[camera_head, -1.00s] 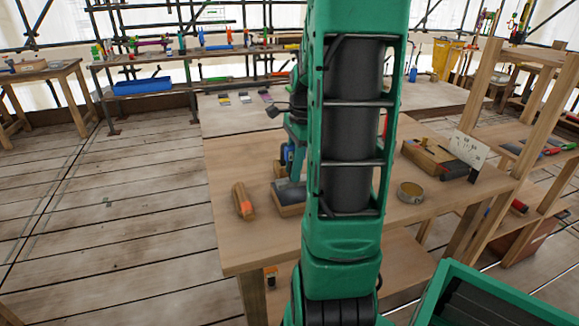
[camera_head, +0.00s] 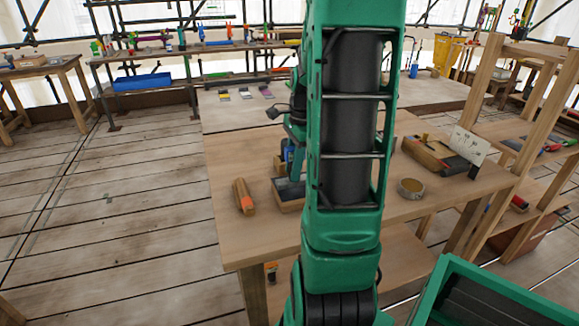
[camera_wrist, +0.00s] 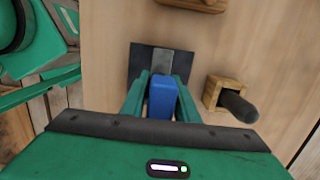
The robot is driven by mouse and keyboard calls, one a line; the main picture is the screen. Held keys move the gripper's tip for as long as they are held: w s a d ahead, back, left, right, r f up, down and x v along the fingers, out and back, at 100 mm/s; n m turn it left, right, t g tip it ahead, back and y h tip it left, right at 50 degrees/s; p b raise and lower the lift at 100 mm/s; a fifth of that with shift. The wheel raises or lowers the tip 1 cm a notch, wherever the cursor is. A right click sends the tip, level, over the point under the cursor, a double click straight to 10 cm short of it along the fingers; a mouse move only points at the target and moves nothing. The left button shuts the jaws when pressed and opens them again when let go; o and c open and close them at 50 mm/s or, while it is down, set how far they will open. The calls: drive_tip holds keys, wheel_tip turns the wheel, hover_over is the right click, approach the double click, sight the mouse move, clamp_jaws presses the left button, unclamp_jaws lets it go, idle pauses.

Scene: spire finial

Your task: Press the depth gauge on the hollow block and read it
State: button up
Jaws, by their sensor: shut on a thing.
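My gripper (camera_wrist: 160,100) is shut on a blue block-shaped body (camera_wrist: 162,97), which I take to be the depth gauge. The blue also shows in the head view (camera_head: 286,152), left of my arm. Beyond the fingertips in the wrist view is a dark square plate (camera_wrist: 139,62) with a lighter grey strip down its middle. I cannot tell if the blue body touches it. In the head view a wooden block with a dark top (camera_head: 290,204) sits below my gripper, partly hidden by my arm. It may be the hollow block. No reading is legible.
On the bench (camera_head: 240,240) lies a wooden piece with an orange mark (camera_head: 243,197). A round tan ring (camera_head: 411,188) and a wooden holder with a white card (camera_head: 466,146) stand right of my arm. In the wrist view a wooden block holds a dark cylinder (camera_wrist: 238,106).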

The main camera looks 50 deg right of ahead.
drive_tip(key=shift+f, duration=0.45)
idle(1.1)
drive_tip(key=shift+r, duration=2.55)
drive_tip(key=shift+f, duration=0.1)
drive_tip(key=shift+w+f, duration=0.1)
drive_tip(key=shift+f, duration=2.1)
drive_tip(key=o, duration=1.2)
drive_tip(key=shift+o, duration=0.2)
